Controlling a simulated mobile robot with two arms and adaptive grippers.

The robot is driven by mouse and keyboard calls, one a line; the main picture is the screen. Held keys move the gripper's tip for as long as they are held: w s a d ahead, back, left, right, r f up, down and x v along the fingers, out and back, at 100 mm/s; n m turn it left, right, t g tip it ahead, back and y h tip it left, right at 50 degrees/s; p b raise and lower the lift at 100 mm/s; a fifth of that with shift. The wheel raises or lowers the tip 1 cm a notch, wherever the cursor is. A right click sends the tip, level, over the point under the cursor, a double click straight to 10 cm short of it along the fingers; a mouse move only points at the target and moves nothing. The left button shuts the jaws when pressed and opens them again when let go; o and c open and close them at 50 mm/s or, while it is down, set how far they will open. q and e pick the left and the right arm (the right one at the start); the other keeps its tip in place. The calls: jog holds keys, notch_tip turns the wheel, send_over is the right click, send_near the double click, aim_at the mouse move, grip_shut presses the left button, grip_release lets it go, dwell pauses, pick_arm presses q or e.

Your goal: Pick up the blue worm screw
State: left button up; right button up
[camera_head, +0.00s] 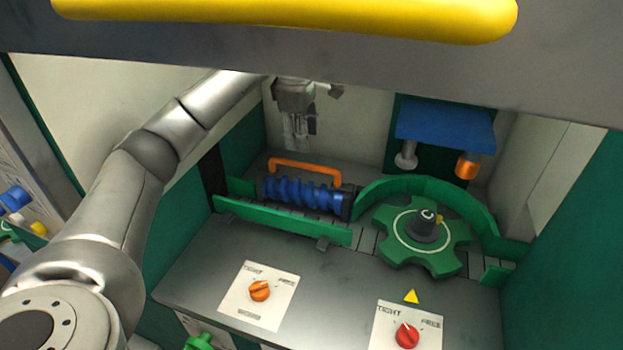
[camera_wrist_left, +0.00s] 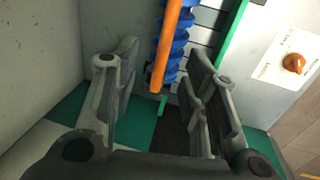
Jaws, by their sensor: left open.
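The blue worm screw (camera_head: 303,194) lies in a channel with green side rails on the machine. An orange handle (camera_head: 308,165) arches over it. My left gripper (camera_head: 300,142) hangs above and behind the screw, apart from it, with its fingers pointing down. In the left wrist view the open, empty fingers (camera_wrist_left: 160,95) frame the near end of the orange handle (camera_wrist_left: 170,45), with part of the blue screw (camera_wrist_left: 176,62) behind it. The rest of the screw is cut off by the frame's top. My right gripper does not show.
A green star wheel (camera_head: 392,243) with a black knob stands right of the screw, inside a curved green guide (camera_head: 455,192). A blue block (camera_head: 445,127) overhangs behind it. An orange dial (camera_head: 260,291) and a red dial (camera_head: 407,335) sit on the front panel. A grey beam with a yellow bar (camera_head: 290,15) crosses the top.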

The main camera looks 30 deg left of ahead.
aim_at(304, 164)
pick_arm(q)
notch_tip(304, 164, down, 4)
jog(key=shift+s+r+p, duration=0.1)
jog(key=shift+p, duration=0.65)
jog(key=shift+w+a+f, duration=0.1)
jog(key=shift+w+f, duration=0.15)
jog(key=shift+f, duration=0.45)
jog(key=f+p, duration=0.3)
jog(key=f, duration=0.1)
jog(key=shift+w+f+p, duration=0.1)
jog(key=shift+w+p, duration=0.2)
jog(key=shift+a+f, duration=0.1)
jog(key=shift+f, duration=0.2)
jog(key=shift+w+f, duration=0.15)
grip_shut()
jog(key=shift+w+r, duration=0.1)
jog(key=shift+r, duration=0.1)
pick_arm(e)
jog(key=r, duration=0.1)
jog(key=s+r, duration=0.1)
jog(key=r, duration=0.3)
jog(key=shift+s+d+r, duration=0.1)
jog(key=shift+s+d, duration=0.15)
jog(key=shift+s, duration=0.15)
